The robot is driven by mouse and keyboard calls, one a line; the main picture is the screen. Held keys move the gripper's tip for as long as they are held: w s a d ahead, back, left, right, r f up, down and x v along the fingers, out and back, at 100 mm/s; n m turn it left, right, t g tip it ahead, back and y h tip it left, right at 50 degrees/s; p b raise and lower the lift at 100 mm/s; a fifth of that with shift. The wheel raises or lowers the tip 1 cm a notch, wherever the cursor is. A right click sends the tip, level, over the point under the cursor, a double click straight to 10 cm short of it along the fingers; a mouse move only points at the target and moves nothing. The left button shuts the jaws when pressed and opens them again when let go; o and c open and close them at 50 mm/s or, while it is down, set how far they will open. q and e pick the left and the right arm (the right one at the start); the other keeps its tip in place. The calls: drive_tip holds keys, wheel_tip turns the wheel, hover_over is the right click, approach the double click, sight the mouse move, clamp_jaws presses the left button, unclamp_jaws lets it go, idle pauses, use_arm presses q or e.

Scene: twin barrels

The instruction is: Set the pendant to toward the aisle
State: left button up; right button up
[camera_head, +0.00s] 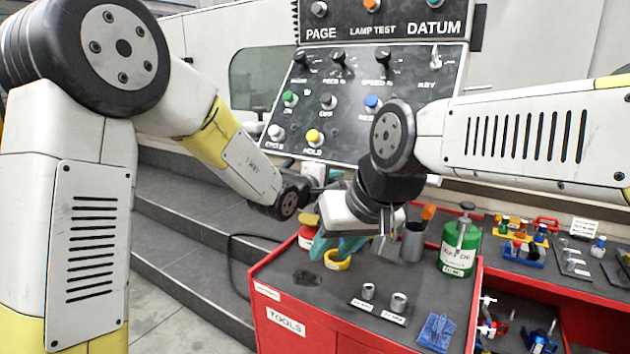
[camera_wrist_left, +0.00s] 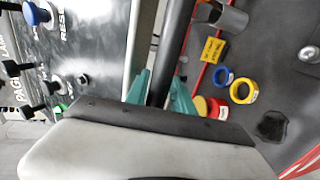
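The pendant (camera_head: 345,112) is a dark control panel with knobs and coloured buttons, tilted, at the top centre of the head view. Its panel face also shows at the left of the left wrist view (camera_wrist_left: 95,45). A dark handle bar (camera_wrist_left: 172,55) runs beside the panel's pale edge. My left gripper (camera_wrist_left: 160,90) has its teal fingers on both sides of this bar, with no clear gap.
The red tool cart (camera_head: 277,318) holds yellow tape (camera_head: 338,262), small metal sockets, a green bottle (camera_head: 459,247), a metal cup (camera_head: 413,242) and a blue cloth (camera_head: 437,332). Grey steps (camera_head: 180,235) lie left of it. A red shelf with small parts stands right.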

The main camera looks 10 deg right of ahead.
use_arm(q)
drive_tip(key=v, duration=0.7)
drive_tip(key=shift+a, duration=0.45)
drive_tip(key=shift+s+r, duration=0.1)
drive_tip(key=shift+s, duration=0.05)
